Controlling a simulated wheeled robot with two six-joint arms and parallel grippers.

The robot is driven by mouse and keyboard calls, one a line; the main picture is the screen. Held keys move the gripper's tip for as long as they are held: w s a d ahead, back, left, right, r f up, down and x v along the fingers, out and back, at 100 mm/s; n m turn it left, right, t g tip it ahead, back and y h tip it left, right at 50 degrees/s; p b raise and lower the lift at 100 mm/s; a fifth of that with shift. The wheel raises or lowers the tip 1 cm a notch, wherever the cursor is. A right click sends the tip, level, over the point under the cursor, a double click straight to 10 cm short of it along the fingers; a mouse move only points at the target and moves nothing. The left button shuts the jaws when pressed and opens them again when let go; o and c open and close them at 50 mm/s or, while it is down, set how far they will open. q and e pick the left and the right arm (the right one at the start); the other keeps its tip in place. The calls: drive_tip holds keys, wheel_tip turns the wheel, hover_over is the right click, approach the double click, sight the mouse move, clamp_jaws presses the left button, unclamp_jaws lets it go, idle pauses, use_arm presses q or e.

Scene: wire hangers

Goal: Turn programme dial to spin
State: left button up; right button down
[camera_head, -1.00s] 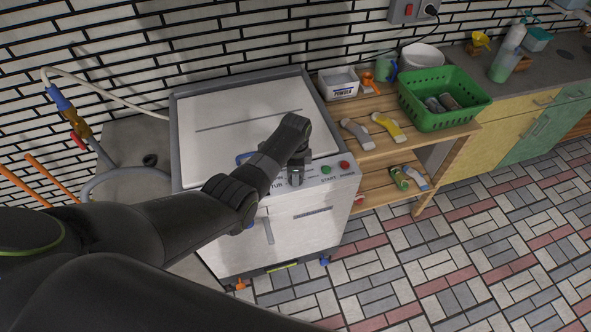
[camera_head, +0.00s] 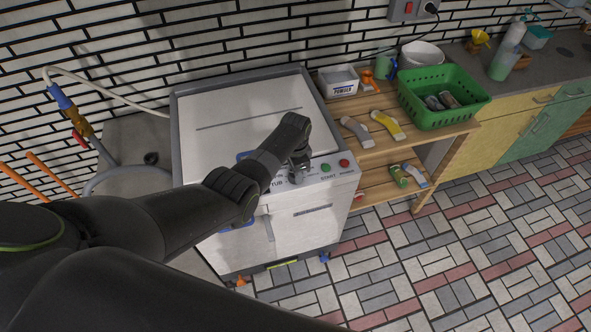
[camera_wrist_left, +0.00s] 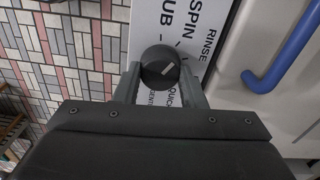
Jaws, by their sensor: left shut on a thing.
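The washing machine (camera_head: 315,225) is a white twin-lid unit with a control panel along its front top edge. The programme dial (camera_wrist_left: 158,57) is a round black knob with a white pointer mark, slanting toward the upper right in the left wrist view. Labels SPIN (camera_wrist_left: 195,18), RINSE, QUICK and TUB surround it; another is partly covered. My left gripper (camera_wrist_left: 160,80) is shut on the dial, one finger on each side. In the head view my left gripper (camera_head: 299,172) is at the panel and hides the dial. My right gripper is not in view.
Green START and red buttons (camera_head: 344,163) sit right of my gripper. A blue handle (camera_wrist_left: 285,55) is close by in the wrist view. A wooden shelf (camera_head: 385,150) with a green basket (camera_head: 440,118) stands right. The tiled floor in front is mostly clear.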

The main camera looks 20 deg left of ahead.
use_arm(q)
drive_tip(key=o, duration=1)
wheel_tip(320, 180, up, 18)
drive_tip(key=b, duration=0.2)
drive_tip(key=shift+f, duration=0.25)
